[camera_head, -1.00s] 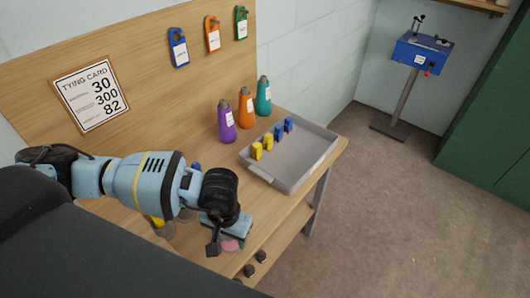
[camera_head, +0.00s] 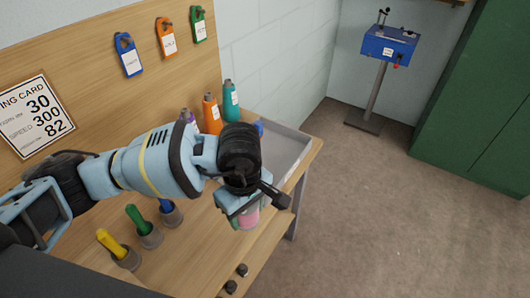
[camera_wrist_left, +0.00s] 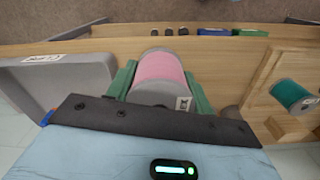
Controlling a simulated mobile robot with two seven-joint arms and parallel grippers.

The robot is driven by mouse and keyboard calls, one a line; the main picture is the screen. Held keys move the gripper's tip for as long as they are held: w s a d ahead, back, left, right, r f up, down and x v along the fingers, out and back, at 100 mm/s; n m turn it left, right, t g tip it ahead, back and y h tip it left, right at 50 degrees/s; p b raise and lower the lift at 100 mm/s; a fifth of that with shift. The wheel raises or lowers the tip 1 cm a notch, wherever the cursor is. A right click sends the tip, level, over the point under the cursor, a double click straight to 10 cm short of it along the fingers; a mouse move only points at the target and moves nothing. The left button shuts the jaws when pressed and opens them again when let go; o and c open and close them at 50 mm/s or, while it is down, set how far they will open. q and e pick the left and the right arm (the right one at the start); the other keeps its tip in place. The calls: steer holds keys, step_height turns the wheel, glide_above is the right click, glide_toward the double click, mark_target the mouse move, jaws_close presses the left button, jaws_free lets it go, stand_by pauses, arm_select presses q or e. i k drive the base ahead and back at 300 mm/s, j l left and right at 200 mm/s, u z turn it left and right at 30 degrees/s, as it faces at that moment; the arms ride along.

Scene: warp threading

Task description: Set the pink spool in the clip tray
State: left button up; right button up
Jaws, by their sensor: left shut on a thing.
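The pink spool (camera_wrist_left: 161,70) is between the green fingers of my left gripper (camera_wrist_left: 160,88) in the left wrist view. Its pink winding and a grey end with a small label show. In the head view my left gripper (camera_head: 243,212) is shut on the pink spool (camera_head: 249,217), held over the front part of the table, near the tray. The grey clip tray (camera_head: 286,160) lies just beyond and to the right, partly hidden by my arm. It also shows at the left in the left wrist view (camera_wrist_left: 75,75). One blue clip (camera_head: 259,127) shows inside it. My right gripper is not in view.
Purple, orange (camera_head: 211,114) and teal (camera_head: 231,100) spools stand behind my arm. Yellow (camera_head: 112,243), green (camera_head: 138,219) and blue tools stand in grey cups at the left. A teal spool (camera_wrist_left: 290,94) shows right in the wrist view.

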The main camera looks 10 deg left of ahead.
mark_target(272, 165)
steer(key=i, duration=0.85)
